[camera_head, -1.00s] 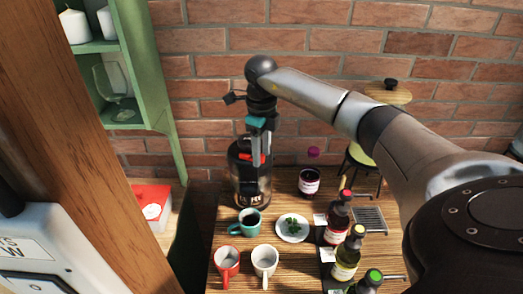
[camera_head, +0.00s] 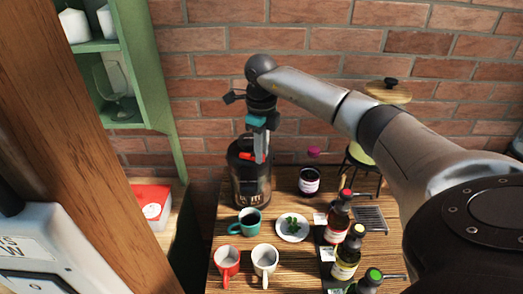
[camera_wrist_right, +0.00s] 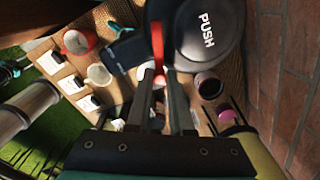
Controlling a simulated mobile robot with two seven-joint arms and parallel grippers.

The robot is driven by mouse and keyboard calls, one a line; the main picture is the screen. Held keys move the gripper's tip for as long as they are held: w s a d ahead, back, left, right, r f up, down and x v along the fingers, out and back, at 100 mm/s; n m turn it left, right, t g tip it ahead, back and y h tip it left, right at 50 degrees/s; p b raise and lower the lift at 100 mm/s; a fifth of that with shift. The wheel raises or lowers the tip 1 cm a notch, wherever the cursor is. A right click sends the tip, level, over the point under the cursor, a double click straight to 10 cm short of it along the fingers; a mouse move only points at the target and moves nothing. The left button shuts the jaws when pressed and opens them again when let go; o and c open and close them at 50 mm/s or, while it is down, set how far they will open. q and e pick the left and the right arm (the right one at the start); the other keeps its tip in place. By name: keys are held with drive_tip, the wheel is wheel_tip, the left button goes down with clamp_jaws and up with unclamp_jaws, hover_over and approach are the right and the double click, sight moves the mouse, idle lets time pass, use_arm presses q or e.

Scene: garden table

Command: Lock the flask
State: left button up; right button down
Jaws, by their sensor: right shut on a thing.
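The flask (camera_head: 250,190) is a dark cylinder standing at the back left of the table, near the brick wall. A red lever (camera_head: 245,156) shows at its top. In the right wrist view its round black lid (camera_wrist_right: 205,30) reads PUSH, and the red lever (camera_wrist_right: 157,45) sits beside that lid. My right gripper (camera_head: 261,158) reaches down to the flask's top from above. In the wrist view its fingertips (camera_wrist_right: 161,80) are on either side of the lever's near end, shut on it. The fingers hide part of the lever.
A teal mug (camera_head: 247,223), a red mug (camera_head: 227,261) and a white mug (camera_head: 265,259) stand in front. Several bottles stand farther right. A green shelf (camera_head: 140,70) is at left.

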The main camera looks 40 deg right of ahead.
drive_tip(key=shift+a+m, duration=0.1)
drive_tip(key=shift+m, duration=0.2)
drive_tip(key=m, duration=0.2)
drive_tip(key=a+m+p, duration=0.1)
drive_tip(key=m, duration=0.1)
drive_tip(key=m+p, duration=0.1)
drive_tip(key=m, duration=0.1)
drive_tip(key=shift+s+a+r, duration=0.1)
drive_tip(key=shift+s+a, duration=0.1)
drive_tip(key=shift+a, duration=0.2)
drive_tip(key=m, duration=0.1)
drive_tip(key=a+m+p, duration=0.1)
drive_tip(key=m, duration=0.1)
drive_tip(key=shift+w+m+p, duration=0.1)
drive_tip(key=shift+m+p, duration=0.2)
drive_tip(key=shift+w+a+m+p, duration=0.2)
drive_tip(key=shift+a+m+p, duration=0.05)
drive_tip(key=shift+m, duration=0.75)
drive_tip(key=shift+w+a+m+p, duration=0.15)
drive_tip(key=shift+a+m+p, duration=0.1)
drive_tip(key=shift+m, duration=0.75)
drive_tip(key=c, duration=0.8)
unclamp_jaws()
